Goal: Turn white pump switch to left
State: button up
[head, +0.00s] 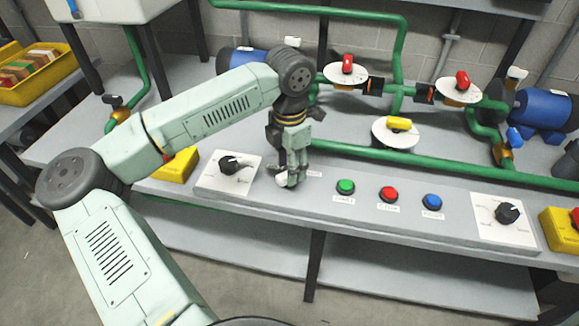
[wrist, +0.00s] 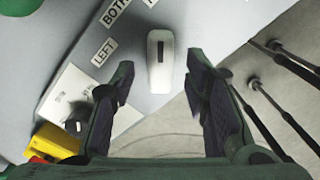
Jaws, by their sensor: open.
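The white pump switch (wrist: 160,62) is an elongated white handle with a dark line on top, on the grey console panel. In the wrist view it lies between the two fingers of my gripper (wrist: 157,88), with a gap on each side. The label reading LEFT (wrist: 104,52) is left of it, and the label reading BOTH (wrist: 115,12) is farther up. A third label at the top edge is cut off. In the head view my gripper (head: 291,180) points down at the panel and partly hides the white switch (head: 282,181).
A black dial on a white plate (head: 232,164) is left of my gripper. Green (head: 345,187), red (head: 388,194) and blue (head: 432,201) buttons are to the right. Green pipes (head: 400,158) with valve discs run behind. The panel's front edge is close to the switch.

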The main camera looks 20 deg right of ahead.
jog(key=shift+f, duration=1.05)
grip_shut()
